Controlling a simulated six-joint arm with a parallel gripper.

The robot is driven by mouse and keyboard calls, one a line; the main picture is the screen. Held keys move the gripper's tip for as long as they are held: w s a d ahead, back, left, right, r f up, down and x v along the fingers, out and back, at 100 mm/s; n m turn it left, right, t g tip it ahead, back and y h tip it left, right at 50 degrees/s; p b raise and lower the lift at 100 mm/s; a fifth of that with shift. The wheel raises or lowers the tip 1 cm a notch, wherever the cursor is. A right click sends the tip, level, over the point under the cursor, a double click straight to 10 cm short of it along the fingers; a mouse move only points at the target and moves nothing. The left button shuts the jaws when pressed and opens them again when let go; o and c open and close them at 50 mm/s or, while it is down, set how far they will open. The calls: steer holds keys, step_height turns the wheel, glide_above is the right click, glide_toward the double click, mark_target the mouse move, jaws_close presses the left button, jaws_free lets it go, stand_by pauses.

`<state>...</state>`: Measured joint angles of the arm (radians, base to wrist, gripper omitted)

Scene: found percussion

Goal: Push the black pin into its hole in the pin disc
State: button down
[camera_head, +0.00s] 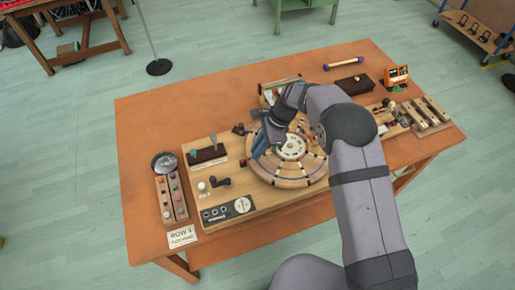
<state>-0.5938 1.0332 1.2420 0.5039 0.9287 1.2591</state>
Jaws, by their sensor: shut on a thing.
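The pin disc (300,178) is a round wooden wheel with a pale centre and dark and coloured marks around its top. It sits on a wooden board in the middle of the orange table. My gripper (258,153) is over the left part of the disc, with its fingers pointing down. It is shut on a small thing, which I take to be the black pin. The pin is hidden or too small to make out, and so is its hole. I cannot tell whether the pin touches the disc.
Left of the disc are a dark block with a lever (208,154), a black knob (221,182) and a panel with a dial (227,211). Wooden bars (430,112) and an orange device (397,76) stand at right. My arm covers the disc's right side. The table's left back is clear.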

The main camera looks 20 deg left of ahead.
steer(key=shift+f, duration=0.3)
stand_by(0.4)
steer(key=c, duration=1.7)
jaws_free()
steer(key=shift+o, duration=0.2)
steer(key=shift+r, duration=0.15)
steer(key=b+v, duration=0.3)
steer(key=v, duration=0.4)
steer(key=shift+r, duration=0.1)
